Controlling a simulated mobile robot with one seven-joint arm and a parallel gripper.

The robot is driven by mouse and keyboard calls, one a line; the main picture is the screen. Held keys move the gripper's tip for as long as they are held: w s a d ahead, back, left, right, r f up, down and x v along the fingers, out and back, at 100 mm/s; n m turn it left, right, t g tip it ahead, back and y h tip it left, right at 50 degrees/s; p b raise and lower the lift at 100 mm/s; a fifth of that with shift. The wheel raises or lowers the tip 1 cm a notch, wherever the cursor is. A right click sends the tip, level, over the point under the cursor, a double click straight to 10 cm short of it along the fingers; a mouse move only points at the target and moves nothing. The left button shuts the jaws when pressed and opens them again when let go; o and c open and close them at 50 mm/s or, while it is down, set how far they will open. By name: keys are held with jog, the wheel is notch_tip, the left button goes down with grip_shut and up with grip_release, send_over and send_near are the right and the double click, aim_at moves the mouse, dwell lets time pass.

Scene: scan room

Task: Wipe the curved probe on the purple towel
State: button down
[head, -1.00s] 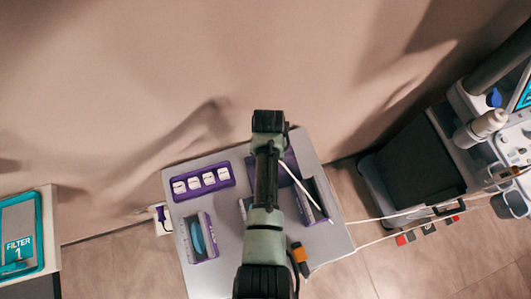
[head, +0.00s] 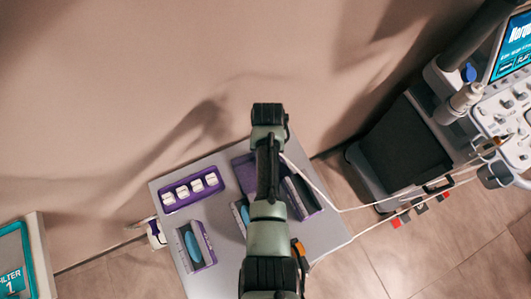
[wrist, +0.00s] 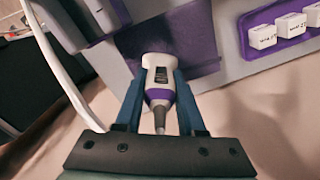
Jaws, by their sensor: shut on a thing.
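My gripper (wrist: 160,76) is shut on a white probe with a purple band (wrist: 158,94), its blue fingers on either side. The probe's grey cable end points back toward the wrist. Its far end points at the cart top, so I cannot make out its face shape. The purple towel (wrist: 196,40) lies flat just beyond the probe in the wrist view. It also shows left of my arm in the head view (head: 243,172), partly hidden. I cannot tell whether the probe touches it. My fingers are hidden in the head view.
The grey cart top (head: 222,252) carries a purple tray (head: 163,199) of white containers and purple holders with blue inserts (head: 195,247). A dark-sided holder (head: 302,197) stands right of my arm. White cables (head: 375,203) run to the ultrasound machine (head: 490,120).

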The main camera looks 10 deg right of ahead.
jog(key=shift+r, duration=0.1)
notch_tip(320, 180, up, 8)
jog(key=p, duration=0.8)
jog(key=shift+a+b, duration=0.1)
jog(key=shift+b, duration=0.2)
